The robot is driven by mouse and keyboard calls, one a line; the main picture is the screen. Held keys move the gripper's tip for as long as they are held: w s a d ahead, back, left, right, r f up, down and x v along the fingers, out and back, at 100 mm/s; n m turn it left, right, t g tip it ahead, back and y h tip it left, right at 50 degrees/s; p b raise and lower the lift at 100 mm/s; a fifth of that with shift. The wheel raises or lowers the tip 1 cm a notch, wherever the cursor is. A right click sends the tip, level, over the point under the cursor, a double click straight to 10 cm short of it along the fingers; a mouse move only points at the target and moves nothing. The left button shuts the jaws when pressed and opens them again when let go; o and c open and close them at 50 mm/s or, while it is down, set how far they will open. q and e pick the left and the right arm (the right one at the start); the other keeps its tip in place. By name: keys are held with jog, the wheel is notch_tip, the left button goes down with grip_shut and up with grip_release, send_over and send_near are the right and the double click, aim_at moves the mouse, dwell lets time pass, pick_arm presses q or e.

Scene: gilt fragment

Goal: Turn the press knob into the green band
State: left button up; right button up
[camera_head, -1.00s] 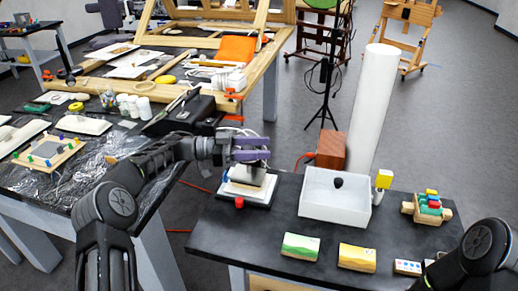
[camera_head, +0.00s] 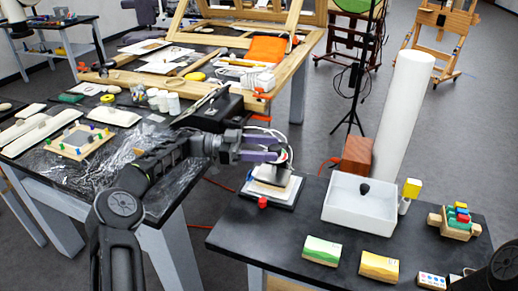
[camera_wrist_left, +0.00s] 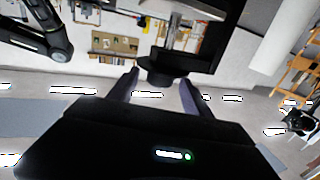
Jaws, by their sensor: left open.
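The small press (camera_head: 286,196) has a white and dark base and stands at the left end of the near black table, with a red button-like piece (camera_head: 262,202) at its front corner. My left gripper (camera_head: 281,147) is open with its purple-grey fingers level at the top of the press. In the left wrist view, a dark rounded piece (camera_wrist_left: 163,77), probably the press knob, shows between and just beyond the open fingertips (camera_wrist_left: 160,88). I cannot tell whether they touch it. The green band is not clearly seen. My right gripper is out of view; only part of that arm shows lower right.
A white open box (camera_head: 345,212) with a dark knob-like item stands right of the press. A yellow block (camera_head: 412,188) on a stand, a wooden block rack (camera_head: 457,222) and painted cards (camera_head: 322,251) share the black table. A tall white cylinder (camera_head: 402,115) rises behind.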

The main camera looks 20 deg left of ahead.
pick_arm(q)
jog(key=shift+s+a, duration=0.15)
jog(key=shift+a, duration=0.15)
jog(key=shift+v, duration=1)
jog(key=shift+r+p, duration=0.1)
jog(key=shift+p, duration=0.3)
